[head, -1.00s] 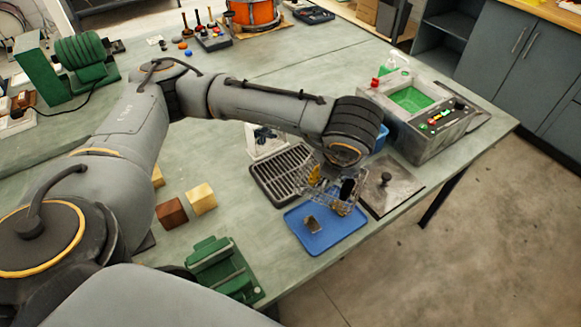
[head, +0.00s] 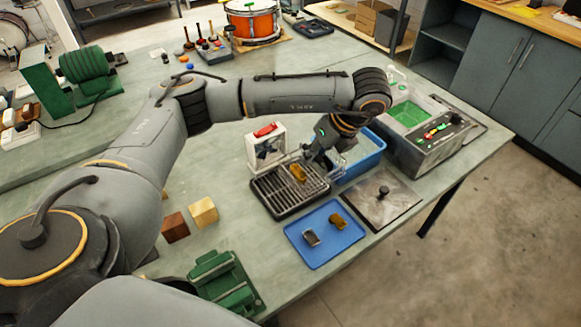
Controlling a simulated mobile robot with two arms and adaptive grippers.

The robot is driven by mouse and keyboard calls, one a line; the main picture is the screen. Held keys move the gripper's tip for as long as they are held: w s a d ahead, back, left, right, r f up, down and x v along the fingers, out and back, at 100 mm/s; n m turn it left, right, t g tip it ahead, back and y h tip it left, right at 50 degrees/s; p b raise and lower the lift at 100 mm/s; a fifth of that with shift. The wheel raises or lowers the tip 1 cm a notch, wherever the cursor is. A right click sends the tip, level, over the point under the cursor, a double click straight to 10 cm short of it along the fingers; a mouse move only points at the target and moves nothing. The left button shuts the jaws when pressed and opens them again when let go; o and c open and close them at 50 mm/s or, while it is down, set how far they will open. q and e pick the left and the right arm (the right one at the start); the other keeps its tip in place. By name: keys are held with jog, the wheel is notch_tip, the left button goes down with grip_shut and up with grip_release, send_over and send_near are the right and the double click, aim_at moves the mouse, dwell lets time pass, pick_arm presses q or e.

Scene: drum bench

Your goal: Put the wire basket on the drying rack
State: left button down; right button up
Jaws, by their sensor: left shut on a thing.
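My left gripper (head: 316,154) is shut on the wire basket (head: 334,165) from above and partly covers it. The basket is a small silver mesh with a brass-coloured piece (head: 298,173) showing at its left side. It is over the far right part of the drying rack (head: 277,205), a dark tray with ribbed slats. I cannot tell whether the basket touches the slats. The near part of the rack is bare. My right gripper is not in view.
A blue tray (head: 325,253) with two small parts lies in front of the rack. A blue bin (head: 371,157) is behind and right of the basket. A white frame with a red top (head: 265,131) stands behind the rack. A metal plate (head: 390,210) lies right.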

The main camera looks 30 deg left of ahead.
aim_at(296, 158)
pick_arm(q)
jog(key=a+f, duration=0.1)
jog(key=a+f+b, duration=0.1)
jog(key=a+f, duration=0.3)
jog(key=shift+w+a+f, duration=0.15)
jog(key=shift+w, duration=0.25)
jog(key=shift+w+a+f, duration=0.1)
jog(key=shift+a, duration=0.2)
jog(key=shift+a+f, duration=0.15)
jog(key=shift+f, duration=0.1)
jog(key=x, duration=0.2)
jog(key=p+x, duration=0.1)
jog(key=shift+w+d+f, duration=0.1)
jog(key=shift+d+f, duration=0.1)
jog(key=shift+d, duration=0.05)
jog(key=shift+f, duration=0.45)
jog(key=c, duration=1.4)
grip_release()
jog(key=shift+o, duration=0.2)
